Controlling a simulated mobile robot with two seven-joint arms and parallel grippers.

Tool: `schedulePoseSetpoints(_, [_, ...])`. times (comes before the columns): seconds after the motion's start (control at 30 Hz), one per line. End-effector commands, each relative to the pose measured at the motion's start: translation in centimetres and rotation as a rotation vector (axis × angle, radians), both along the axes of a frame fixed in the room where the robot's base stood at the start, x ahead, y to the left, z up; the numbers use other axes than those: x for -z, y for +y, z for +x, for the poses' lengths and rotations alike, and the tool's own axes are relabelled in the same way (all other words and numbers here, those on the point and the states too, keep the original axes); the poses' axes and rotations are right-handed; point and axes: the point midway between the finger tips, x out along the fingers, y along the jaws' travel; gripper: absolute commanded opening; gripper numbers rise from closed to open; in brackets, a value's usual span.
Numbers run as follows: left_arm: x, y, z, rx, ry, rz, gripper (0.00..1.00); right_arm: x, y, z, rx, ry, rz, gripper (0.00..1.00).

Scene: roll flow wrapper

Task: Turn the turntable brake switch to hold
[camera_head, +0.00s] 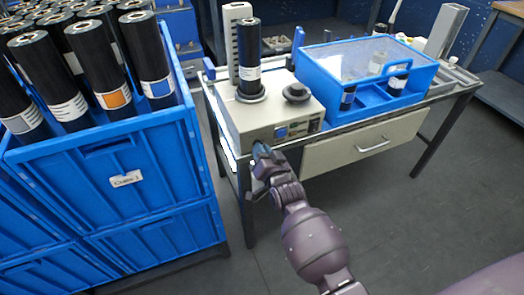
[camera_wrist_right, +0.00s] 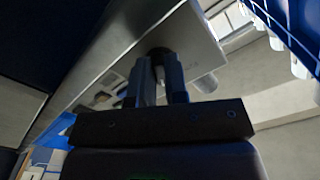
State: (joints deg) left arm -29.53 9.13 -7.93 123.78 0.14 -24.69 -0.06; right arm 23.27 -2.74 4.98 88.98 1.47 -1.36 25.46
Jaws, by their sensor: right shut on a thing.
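The beige turntable unit (camera_head: 232,118) stands on the left end of the metal bench. A black roll (camera_head: 249,50) stands upright on its round turntable (camera_head: 250,95). My right gripper (camera_head: 259,149) is at the lower left of the unit's front panel. In the right wrist view its fingers (camera_wrist_right: 161,72) are shut on a small dark round knob, which I take for the brake switch (camera_wrist_right: 158,52). The fingers hide part of the switch, and its setting cannot be read. In the head view my gripper covers it. My left gripper is not in view.
A dark knob (camera_head: 296,92) sits on top of the unit, and a small blue display (camera_head: 281,133) on its front. A blue bin with a clear lid (camera_head: 365,62) stands to the right. A blue crate of rolls (camera_head: 115,175) stands close on the left.

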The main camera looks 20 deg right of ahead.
Motion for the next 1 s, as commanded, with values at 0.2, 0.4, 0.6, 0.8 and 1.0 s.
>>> schedulePoseSetpoints(0.2, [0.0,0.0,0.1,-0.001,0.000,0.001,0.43,0.1,0.0,0.0,0.000,0.001,0.001,0.00])
schedulePoseSetpoints(0.4, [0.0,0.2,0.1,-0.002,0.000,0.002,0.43,0.1,0.0,0.0,0.000,0.001,0.001,0.24])
schedulePoseSetpoints(0.6, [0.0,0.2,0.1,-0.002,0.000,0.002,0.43,0.0,0.0,0.0,-0.001,0.001,0.000,0.24])
schedulePoseSetpoints(0.8, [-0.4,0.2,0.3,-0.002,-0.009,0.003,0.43,-0.1,0.0,-1.1,0.000,0.000,-0.001,0.24])
schedulePoseSetpoints(1.0, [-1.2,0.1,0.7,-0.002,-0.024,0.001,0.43,-0.2,-0.2,-4.0,0.001,0.000,-0.001,0.24])
